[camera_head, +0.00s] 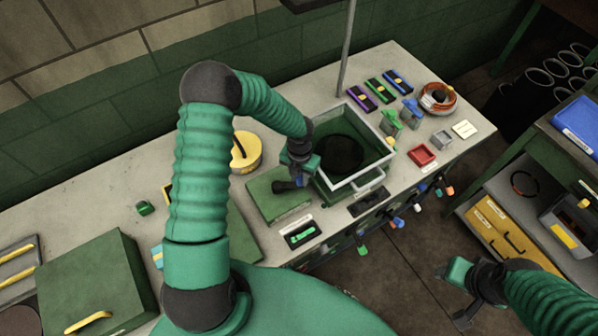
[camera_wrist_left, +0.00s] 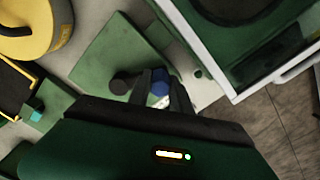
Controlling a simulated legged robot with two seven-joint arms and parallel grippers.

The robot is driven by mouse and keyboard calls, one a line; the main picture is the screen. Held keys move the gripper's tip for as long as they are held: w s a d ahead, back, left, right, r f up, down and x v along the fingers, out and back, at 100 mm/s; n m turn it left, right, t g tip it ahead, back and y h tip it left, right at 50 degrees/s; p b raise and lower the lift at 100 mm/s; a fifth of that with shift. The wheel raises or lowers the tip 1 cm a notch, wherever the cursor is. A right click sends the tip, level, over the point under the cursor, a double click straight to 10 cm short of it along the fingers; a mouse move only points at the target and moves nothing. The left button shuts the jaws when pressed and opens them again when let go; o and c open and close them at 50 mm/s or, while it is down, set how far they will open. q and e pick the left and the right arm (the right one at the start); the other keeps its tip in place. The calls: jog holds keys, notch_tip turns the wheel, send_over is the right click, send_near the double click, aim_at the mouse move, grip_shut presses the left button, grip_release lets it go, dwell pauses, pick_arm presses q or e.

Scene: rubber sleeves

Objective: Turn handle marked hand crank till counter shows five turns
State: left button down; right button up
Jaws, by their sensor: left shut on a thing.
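My left gripper (camera_head: 298,178) is over the box's right part. In the wrist view its fingers (camera_wrist_left: 158,78) are shut on a small blue knob (camera_wrist_left: 160,88), which I take for the crank handle. A dark round piece (camera_wrist_left: 122,82) lies just left of the fingers. I cannot read a handle marking or a turn counter. My right gripper (camera_head: 470,298) hangs away from the bench at the lower right; its jaw opening is unclear.
The glass-walled bin (camera_head: 385,153) stands close right of my left gripper. A yellow round container (camera_head: 246,152) is behind the arm. A small tray with a green piece (camera_head: 301,235) lies at the front edge. Colored blocks and a red tray (camera_head: 422,154) are farther right.

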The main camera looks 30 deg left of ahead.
pick_arm(q)
jog(key=shift+d, duration=0.15)
dwell(0.3)
jog(key=c, duration=1.2)
grip_release()
jog(key=shift+o, duration=0.2)
notch_tip(320, 180, up, 17)
jog(key=b, duration=0.1)
jog(key=shift+f, duration=0.2)
dwell(1.0)
